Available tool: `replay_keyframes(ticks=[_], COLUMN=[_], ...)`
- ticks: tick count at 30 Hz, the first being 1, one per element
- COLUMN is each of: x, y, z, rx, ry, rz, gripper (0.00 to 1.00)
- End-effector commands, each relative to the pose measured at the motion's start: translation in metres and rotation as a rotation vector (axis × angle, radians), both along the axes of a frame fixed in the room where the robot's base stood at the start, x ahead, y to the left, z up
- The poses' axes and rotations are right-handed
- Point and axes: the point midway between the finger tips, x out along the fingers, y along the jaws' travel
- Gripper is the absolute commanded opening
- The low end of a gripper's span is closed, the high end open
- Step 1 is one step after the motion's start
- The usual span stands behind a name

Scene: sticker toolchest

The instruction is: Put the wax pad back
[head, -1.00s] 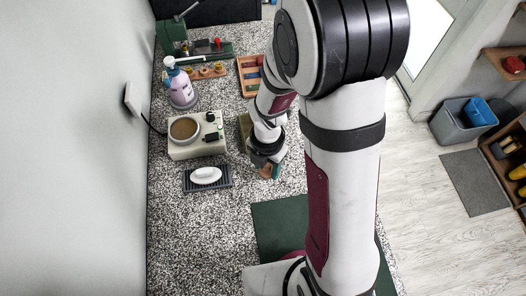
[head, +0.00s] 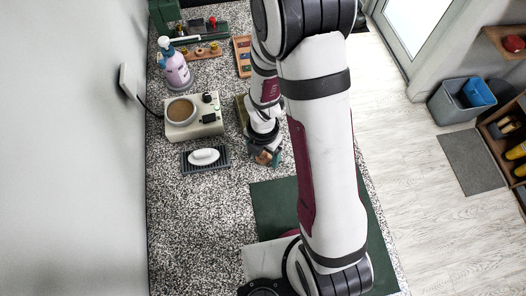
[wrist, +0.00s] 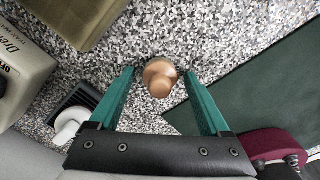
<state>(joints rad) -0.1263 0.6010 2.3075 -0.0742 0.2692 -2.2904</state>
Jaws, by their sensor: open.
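A tan wooden knobbed piece (wrist: 159,78) stands on the speckled counter in the wrist view. It may be the wax pad, but its base is hidden and I cannot be sure. My gripper (wrist: 157,72) is open, with one green finger on each side of the knob and a gap at both sides. In the head view my gripper (head: 267,160) is low over the counter, right of the soap dish, and mostly covers the wooden piece.
An olive box (wrist: 75,18) lies close ahead of my gripper. A cream wax warmer (head: 195,127) and a dark soap dish (head: 190,166) with white soap (head: 204,157) stand to the left. A green mat (head: 268,215) lies nearby. A spray bottle (head: 175,70) stands farther back.

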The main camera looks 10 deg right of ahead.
Motion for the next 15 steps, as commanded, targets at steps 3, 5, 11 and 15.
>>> replay_keyframes(ticks=[3,5,11,15], x=[0.000,0.001,0.002,0.001], y=[0.000,0.000,0.000,0.000], z=[0.005,0.013,0.067,0.101], rx=[0.001,0.000,0.001,0.001], ry=[-0.002,-0.004,-0.009,-0.006], rz=[0.000,0.001,0.000,0.000], gripper=[0.81,0.81,0.81,0.81])
